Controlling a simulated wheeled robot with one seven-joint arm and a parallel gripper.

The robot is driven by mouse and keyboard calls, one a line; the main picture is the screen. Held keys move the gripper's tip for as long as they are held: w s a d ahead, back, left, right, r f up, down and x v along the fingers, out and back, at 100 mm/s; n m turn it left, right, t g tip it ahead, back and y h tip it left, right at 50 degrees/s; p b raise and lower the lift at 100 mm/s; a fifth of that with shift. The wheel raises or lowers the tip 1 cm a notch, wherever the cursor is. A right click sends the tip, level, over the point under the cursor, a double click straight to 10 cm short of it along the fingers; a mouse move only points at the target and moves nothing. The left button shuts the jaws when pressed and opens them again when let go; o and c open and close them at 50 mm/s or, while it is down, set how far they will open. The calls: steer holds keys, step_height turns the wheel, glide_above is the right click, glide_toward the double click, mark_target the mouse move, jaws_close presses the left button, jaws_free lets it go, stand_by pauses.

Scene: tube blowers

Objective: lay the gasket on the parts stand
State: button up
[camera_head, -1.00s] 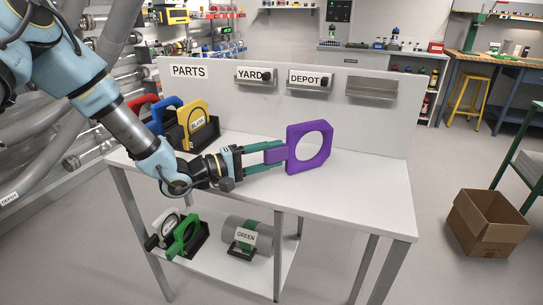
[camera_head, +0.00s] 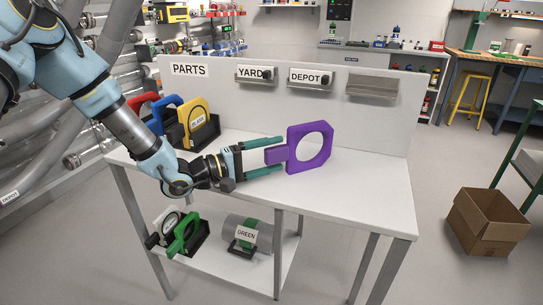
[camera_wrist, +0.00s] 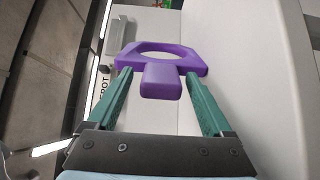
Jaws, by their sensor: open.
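The purple gasket (camera_head: 295,160) is a flat plate with a large round hole and a short tab, on the white top of the parts stand (camera_head: 350,190). It appears to stand on edge there, its tab toward my gripper. My gripper (camera_head: 279,156) is open, with its green fingers on either side of the tab. In the wrist view the gasket (camera_wrist: 160,80) lies between and ahead of the fingertips of my gripper (camera_wrist: 158,82), with gaps on both sides of the tab.
A black rack (camera_head: 205,136) with red, blue and yellow handled parts stands at the left of the top. A back panel carries YARD and DEPOT holders (camera_head: 310,78). The lower shelf (camera_head: 225,265) holds green and grey parts. The right of the top is clear.

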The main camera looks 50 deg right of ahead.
steer(key=b+v, duration=0.1)
steer(key=v, duration=1.1)
steer(key=shift+b, duration=0.4)
steer(key=shift+s+r, duration=0.1)
